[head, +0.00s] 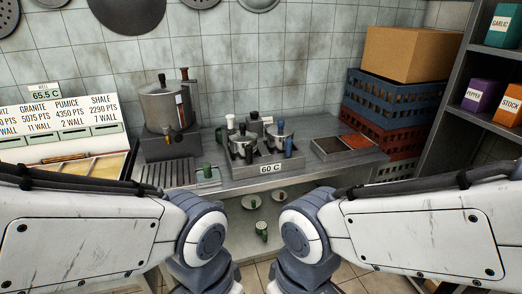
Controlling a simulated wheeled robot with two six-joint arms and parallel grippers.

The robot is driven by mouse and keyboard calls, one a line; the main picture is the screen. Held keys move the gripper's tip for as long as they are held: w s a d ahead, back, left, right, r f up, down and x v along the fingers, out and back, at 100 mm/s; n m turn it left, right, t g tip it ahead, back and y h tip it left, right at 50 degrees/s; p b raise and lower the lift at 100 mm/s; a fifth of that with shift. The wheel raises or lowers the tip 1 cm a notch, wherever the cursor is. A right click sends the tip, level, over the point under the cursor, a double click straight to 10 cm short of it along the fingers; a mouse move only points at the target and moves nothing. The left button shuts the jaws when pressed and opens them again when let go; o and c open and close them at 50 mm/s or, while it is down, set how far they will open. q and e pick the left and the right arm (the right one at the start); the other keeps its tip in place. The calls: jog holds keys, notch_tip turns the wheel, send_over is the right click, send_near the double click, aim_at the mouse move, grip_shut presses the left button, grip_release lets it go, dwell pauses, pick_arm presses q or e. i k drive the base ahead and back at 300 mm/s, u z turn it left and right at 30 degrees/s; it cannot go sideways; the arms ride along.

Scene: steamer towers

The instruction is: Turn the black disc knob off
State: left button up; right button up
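I cannot clearly make out a black disc knob. A grey metal boiler (168,108) stands on the counter against the tiled wall. It has a black upright piece (162,79) and a dark red one (184,75) on top, and a small orange-brown handle (167,132) at its front. A low grey unit (265,165) with a "60 C" sign (270,168) holds several metal pots, including one at the left (241,144) and one at the right (279,137), with dark and blue handles. Both my arms come in from the sides; neither gripper shows.
A two-part tray (345,147) sits right of the pots. Crates (392,103) with a cardboard box (408,53) stand at the right end, beside a shelf of labelled boxes (480,95). A price board (60,118) is at left. Cups (262,228) stand below the counter.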

aim_at(253, 115)
jog(key=u, duration=0.15)
jog(key=i, duration=1.85)
jog(key=z, duration=0.25)
